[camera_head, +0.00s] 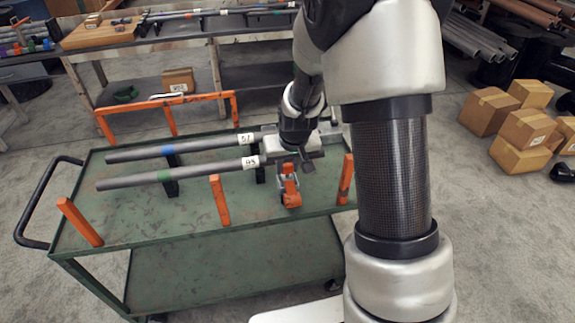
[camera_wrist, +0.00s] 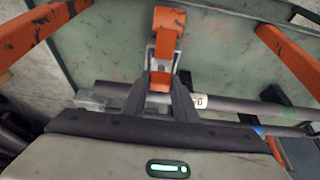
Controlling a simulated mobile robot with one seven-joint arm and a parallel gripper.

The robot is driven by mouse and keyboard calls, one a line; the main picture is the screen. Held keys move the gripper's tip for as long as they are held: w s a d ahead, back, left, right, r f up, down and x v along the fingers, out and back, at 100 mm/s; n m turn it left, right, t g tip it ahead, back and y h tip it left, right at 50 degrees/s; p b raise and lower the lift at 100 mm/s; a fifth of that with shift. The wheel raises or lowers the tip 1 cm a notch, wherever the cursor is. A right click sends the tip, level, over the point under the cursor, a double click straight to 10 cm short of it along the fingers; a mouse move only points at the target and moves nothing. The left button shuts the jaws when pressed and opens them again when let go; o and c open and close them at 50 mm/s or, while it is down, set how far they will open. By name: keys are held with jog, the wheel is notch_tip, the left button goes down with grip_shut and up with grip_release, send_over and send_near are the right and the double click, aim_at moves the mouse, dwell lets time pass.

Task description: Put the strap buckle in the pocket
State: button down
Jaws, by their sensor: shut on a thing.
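The strap buckle (camera_head: 290,186) is an orange and grey piece near the right end of the green cart (camera_head: 160,222). I cannot tell whether the buckle touches the cart top. I cannot make out a pocket in either view.
Two grey pipes, one with a blue band (camera_head: 190,147) and one with a green band (camera_head: 185,175), lie on black supports beside my gripper. Orange posts (camera_head: 220,200) stand along the cart's edges. A bench (camera_head: 200,30) stands behind; cardboard boxes (camera_head: 490,110) are right.

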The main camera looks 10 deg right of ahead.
jog(key=shift+f+b, duration=0.35)
jog(key=shift+f, duration=0.1)
jog(key=c, duration=1.3)
grip_release()
jog(key=shift+c, duration=0.2)
jog(key=shift+r, duration=0.1)
jog(key=p+v, duration=0.3)
jog(key=v, duration=1.4)
jog(key=shift+r, duration=0.2)
